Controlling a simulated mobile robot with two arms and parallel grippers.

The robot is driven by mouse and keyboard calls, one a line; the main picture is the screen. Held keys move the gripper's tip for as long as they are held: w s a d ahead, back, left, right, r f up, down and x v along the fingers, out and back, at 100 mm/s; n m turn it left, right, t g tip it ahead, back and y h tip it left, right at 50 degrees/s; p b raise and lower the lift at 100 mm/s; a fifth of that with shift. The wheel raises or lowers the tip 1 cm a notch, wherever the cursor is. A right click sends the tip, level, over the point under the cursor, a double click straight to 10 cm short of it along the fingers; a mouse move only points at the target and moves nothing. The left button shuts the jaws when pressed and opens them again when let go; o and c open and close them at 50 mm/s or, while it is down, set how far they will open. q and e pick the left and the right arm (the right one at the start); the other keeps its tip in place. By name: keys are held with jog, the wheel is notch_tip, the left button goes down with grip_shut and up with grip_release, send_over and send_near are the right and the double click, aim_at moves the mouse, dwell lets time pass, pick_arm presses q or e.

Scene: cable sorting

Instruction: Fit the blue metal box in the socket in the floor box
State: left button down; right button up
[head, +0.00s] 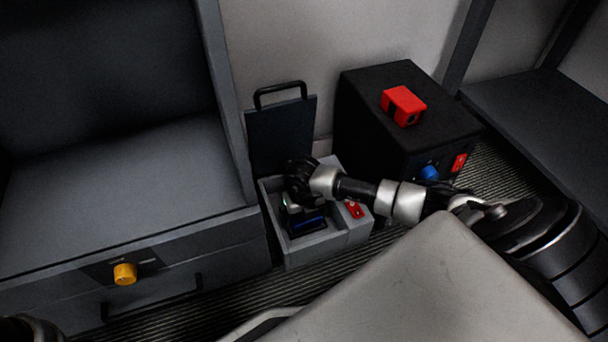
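The grey floor box (335,240) stands on the floor with its dark lid (280,135) raised at the back. My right gripper (297,203) reaches down into its open left part; the dark wrist covers much of the fingers. Just below the fingers, a dark piece with a bright blue face (308,223) shows inside the floor box. It looks like the blue metal box, but I cannot tell whether the fingers hold it or whether it sits in the socket. The socket is not distinguishable. My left gripper is not in view.
A red part (354,209) is on the floor box's right section. A black cabinet (385,130) behind it carries a red block (404,104), a blue knob (429,173) and a red switch (459,163). A grey drawer unit with a yellow knob (124,274) stands close on the left.

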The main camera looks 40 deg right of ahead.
notch_tip(320, 180, up, 8)
jog(key=p, duration=0.5)
jog(key=shift+f+p, duration=0.15)
jog(key=shift+p, duration=0.2)
jog(key=shift+f, duration=0.1)
